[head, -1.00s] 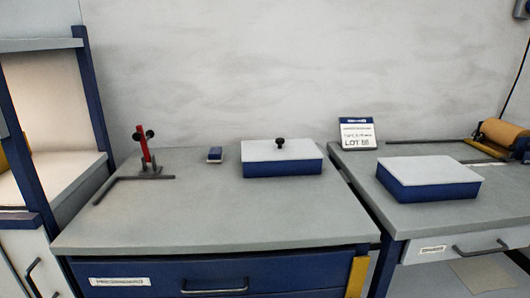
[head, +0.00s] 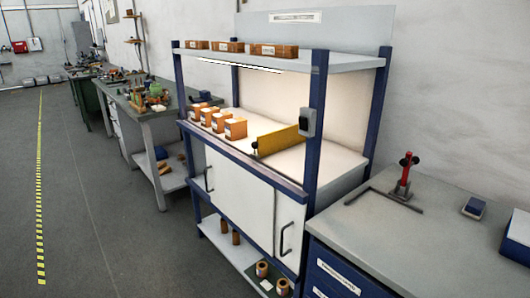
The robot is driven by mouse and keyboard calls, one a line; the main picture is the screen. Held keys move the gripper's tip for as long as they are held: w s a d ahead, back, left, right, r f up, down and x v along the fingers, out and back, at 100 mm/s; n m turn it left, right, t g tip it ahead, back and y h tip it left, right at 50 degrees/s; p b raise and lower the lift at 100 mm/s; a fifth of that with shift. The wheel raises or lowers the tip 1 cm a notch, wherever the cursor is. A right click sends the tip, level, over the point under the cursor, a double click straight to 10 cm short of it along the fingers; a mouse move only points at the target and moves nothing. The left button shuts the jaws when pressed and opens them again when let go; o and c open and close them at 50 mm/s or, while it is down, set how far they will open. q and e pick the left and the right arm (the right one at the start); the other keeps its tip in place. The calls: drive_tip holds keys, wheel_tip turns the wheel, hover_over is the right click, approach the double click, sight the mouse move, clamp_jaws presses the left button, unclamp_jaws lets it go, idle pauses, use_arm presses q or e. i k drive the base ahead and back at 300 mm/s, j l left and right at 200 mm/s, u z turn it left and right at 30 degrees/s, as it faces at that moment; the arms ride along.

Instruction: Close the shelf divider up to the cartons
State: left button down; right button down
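The yellow shelf divider (head: 278,141) stands upright on the white middle shelf (head: 315,160) of the blue-framed rack, with a dark knob at its front left end. Several orange-brown cartons with white labels stand in a row along the shelf's front left; the nearest carton (head: 235,129) is the closest to the divider. A gap of bare shelf shows between that carton and the divider. Neither of my grippers is in view.
A rack post (head: 316,120) with a small grey box stands in front of the divider's right end. More cartons (head: 273,50) lie on the top shelf. The workbench (head: 400,235) with a red clamp (head: 404,174) adjoins at right. Floor at left is clear.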

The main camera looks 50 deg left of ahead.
sight(266, 145)
drive_tip(key=u, duration=1.8)
